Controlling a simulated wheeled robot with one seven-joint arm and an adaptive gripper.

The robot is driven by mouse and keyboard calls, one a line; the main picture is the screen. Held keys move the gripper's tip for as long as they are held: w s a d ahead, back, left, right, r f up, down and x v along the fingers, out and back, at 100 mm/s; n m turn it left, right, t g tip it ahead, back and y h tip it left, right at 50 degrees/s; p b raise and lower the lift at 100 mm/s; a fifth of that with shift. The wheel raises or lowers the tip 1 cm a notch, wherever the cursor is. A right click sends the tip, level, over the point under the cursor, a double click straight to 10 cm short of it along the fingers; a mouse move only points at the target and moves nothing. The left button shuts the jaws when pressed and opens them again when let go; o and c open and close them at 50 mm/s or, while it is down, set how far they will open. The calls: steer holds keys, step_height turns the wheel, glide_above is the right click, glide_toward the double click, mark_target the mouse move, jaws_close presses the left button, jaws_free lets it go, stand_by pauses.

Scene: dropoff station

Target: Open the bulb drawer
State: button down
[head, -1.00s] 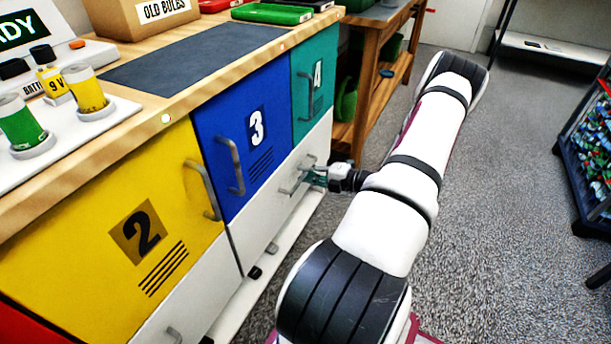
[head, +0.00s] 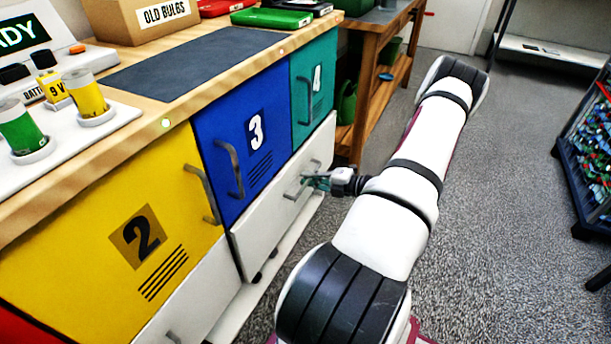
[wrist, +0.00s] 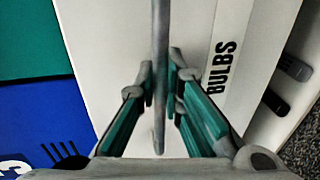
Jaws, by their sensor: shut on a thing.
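The bulb drawer (head: 262,216) is the white drawer below the blue door 3 and the teal door 4. Its front stands a little out from the cabinet. In the wrist view its white front (wrist: 110,40) carries a "BULBS" label (wrist: 222,68). My gripper (head: 312,182) is at the drawer's grey bar handle (head: 296,190). In the wrist view the teal fingers (wrist: 163,88) are closed on the handle bar (wrist: 160,40) from both sides. The inside of the drawer is hidden.
Yellow door 2 (head: 95,250), blue door 3 (head: 215,130) and teal door 4 (head: 301,70) are shut, with handles sticking out. A wooden bench (head: 362,75) stands behind. A dark bin (head: 575,180) is at the right. The grey floor (head: 490,220) between is clear.

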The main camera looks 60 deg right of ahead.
steer(key=f+v, duration=0.2)
steer(key=v, duration=1.1)
steer(key=s+f+p+v, duration=0.1)
steer(key=f+v, duration=0.2)
steer(key=v, duration=1)
steer(key=shift+s+d+f, duration=0.2)
steer(key=shift+s, duration=0.05)
steer(key=c, duration=2)
jaws_free()
steer(key=v, duration=1.2)
steer(key=shift+d, duration=0.1)
